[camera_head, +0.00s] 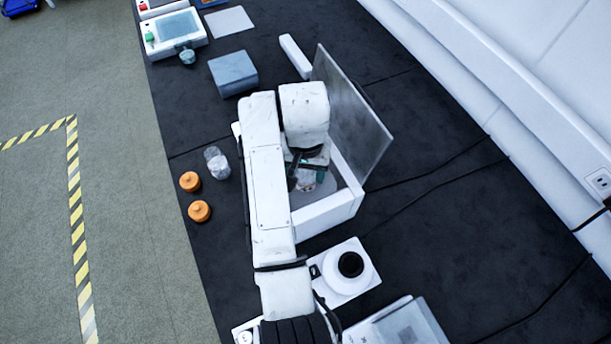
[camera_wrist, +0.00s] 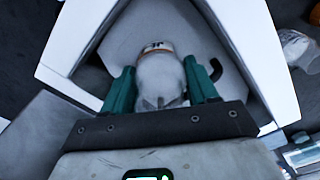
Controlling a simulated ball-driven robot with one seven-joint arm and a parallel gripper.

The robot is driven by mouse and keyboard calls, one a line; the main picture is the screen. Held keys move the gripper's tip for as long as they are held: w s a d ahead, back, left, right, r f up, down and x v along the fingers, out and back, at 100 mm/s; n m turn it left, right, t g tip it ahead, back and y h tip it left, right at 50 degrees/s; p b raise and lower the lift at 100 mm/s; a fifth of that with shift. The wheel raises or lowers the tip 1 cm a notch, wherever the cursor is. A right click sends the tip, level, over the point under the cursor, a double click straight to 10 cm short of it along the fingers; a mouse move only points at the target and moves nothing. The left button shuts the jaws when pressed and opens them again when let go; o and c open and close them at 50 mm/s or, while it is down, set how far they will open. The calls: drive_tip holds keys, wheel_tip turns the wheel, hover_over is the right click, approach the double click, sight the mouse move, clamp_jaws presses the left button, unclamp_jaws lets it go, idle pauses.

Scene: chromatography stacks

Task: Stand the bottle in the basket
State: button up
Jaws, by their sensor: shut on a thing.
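The bottle (camera_wrist: 160,80) is a pale, whitish translucent bottle with a band around its far end. My gripper (camera_wrist: 158,72) is shut on it, one green finger on each side. The white-walled basket (camera_head: 328,212) has a grey floor, and its wall also shows in the wrist view (camera_wrist: 240,40). The bottle is within the basket's outline in both views. I cannot tell whether it touches the floor. In the head view my gripper (camera_head: 306,168) is over the basket, and my arm hides its left part and most of the bottle.
A grey upright panel (camera_head: 355,112) stands along the basket's far right side. A clear jar (camera_head: 217,163) and two orange items (camera_head: 190,181) (camera_head: 199,211) are to the left. A white device with a black disc (camera_head: 350,265) is in front. A grey box (camera_head: 233,73) is behind.

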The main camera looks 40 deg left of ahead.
sight(305, 181)
drive_tip(key=shift+f, duration=1.9)
drive_tip(key=shift+f, duration=0.1)
drive_tip(key=o, duration=1.3)
wheel_tip(305, 181, up, 12)
drive_tip(key=shift+r+p, duration=0.1)
drive_tip(key=shift+p, duration=0.4)
